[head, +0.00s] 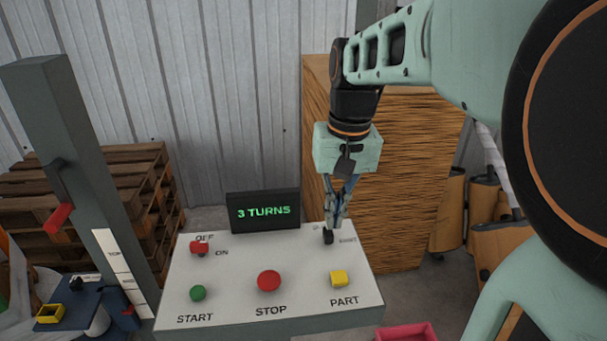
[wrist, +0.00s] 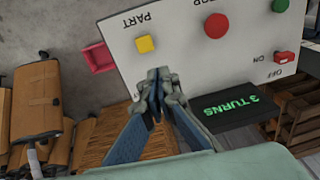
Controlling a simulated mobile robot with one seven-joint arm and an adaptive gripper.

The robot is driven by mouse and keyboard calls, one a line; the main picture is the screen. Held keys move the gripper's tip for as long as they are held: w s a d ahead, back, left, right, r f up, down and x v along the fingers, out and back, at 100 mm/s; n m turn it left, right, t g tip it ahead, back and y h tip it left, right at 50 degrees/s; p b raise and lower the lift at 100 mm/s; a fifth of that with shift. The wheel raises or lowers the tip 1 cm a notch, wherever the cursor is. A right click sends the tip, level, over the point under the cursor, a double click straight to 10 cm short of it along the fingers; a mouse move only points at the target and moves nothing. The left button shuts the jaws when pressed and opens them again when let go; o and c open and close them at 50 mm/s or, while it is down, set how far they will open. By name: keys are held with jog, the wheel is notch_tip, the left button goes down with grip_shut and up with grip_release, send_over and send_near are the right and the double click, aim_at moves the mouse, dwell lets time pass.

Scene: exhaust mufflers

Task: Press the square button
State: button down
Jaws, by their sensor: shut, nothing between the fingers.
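The square button is the yellow one (head: 339,279) above the word PART on the white control panel (head: 235,270). It also shows in the wrist view (wrist: 145,44), just beyond my fingertips. My gripper (head: 333,226) is shut and empty, pointing down over the panel's back right part. In the head view it is behind the yellow button and apart from it. A small dark knob (head: 328,238) shows right at my fingertips; I cannot tell whether they touch it. In the wrist view my gripper (wrist: 158,75) hides that knob.
The panel also has a green START button (head: 197,293), a red STOP button (head: 269,281) and a red OFF/ON switch (head: 199,248). A display (head: 263,211) reading "3 TURNS" stands at its back edge. A grey post (head: 80,170) rises at left. A pink bin (head: 407,332) is at front right.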

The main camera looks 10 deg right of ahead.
aim_at(339, 277)
jog(key=shift+s+d+r+g+h, duration=0.15)
jog(key=shift+s+d+g, duration=0.1)
jog(key=shift+d, duration=0.2)
jog(key=shift+s+d+f+g+h, duration=0.1)
jog(key=shift+s+d+g+h, duration=0.1)
jog(key=shift+d, duration=0.25)
notch_tip(339, 277, down, 14)
jog(key=shift+r+b, duration=0.1)
jog(key=shift+b, duration=0.3)
